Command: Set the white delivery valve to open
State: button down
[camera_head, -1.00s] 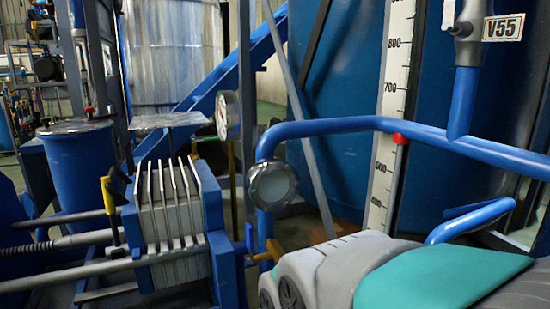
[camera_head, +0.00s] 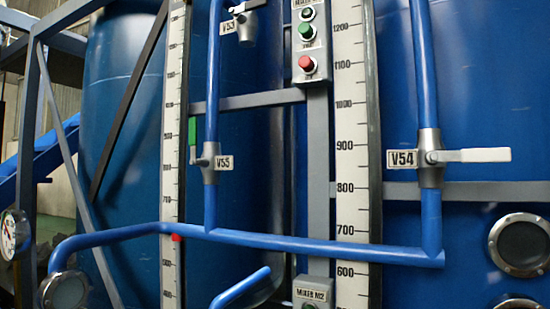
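A valve labelled V54 (camera_head: 430,160) is on the right vertical blue pipe. Its white lever (camera_head: 472,156) points right, level and across the pipe. A valve labelled V55 (camera_head: 209,163) is on the left vertical pipe, with a green upright handle (camera_head: 192,131) beside it. A valve labelled V53 (camera_head: 245,25) is at the top, partly cut off by the frame edge, with a pale lever at its upper right. My gripper is not in view.
A horizontal blue pipe (camera_head: 300,246) joins the vertical pipes below the valves. Large blue tanks (camera_head: 480,80) stand behind, with white level scales (camera_head: 350,130). A button box (camera_head: 307,45) is at top centre. A round sight glass (camera_head: 520,245) is at right.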

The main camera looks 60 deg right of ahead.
aim_at(503, 155)
jog(key=z, duration=3.4)
